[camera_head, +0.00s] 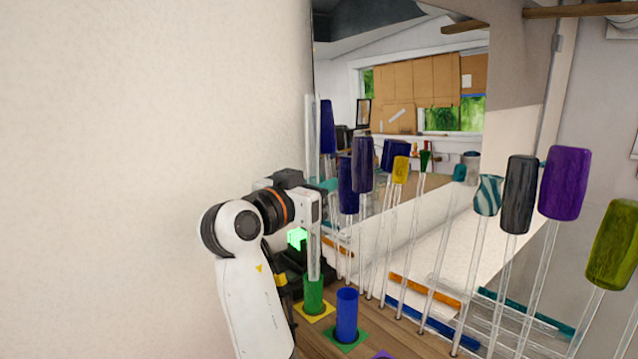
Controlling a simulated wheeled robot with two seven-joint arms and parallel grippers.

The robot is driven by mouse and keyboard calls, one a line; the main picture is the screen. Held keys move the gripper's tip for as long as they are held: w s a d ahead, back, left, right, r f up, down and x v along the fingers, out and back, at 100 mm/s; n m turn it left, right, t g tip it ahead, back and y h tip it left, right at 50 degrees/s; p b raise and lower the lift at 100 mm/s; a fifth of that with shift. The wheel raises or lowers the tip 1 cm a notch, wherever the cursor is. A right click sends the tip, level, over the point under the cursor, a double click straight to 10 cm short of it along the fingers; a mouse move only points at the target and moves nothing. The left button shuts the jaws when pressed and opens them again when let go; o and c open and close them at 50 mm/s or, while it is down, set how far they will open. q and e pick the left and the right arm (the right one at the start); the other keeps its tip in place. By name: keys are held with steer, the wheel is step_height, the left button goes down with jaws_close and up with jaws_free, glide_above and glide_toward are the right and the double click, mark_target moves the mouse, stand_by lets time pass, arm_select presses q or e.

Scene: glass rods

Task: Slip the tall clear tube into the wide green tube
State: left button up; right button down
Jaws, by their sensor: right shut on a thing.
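The tall clear tube (312,135) stands upright left of the mirror. My right gripper (316,207) is shut on it around its middle, with the tube's upper part rising well above the fingers. The wide green tube (313,297) stands upright on a yellow base directly below. The clear tube's lower end shows at the green tube's mouth; I cannot tell whether it is just above or slightly inside. My left gripper is not in view.
A wide blue tube (346,315) on a green base (345,340) stands just right of the green tube. Several clear rods with coloured heads, such as a purple one (565,183), stand to the right before a mirror (400,60). A plain wall (130,130) is at left.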

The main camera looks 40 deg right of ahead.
mark_target(309, 244)
steer(key=shift+f+b, duration=4.15)
steer(key=shift+f, duration=0.85)
steer(key=c, duration=1.2)
jaws_free()
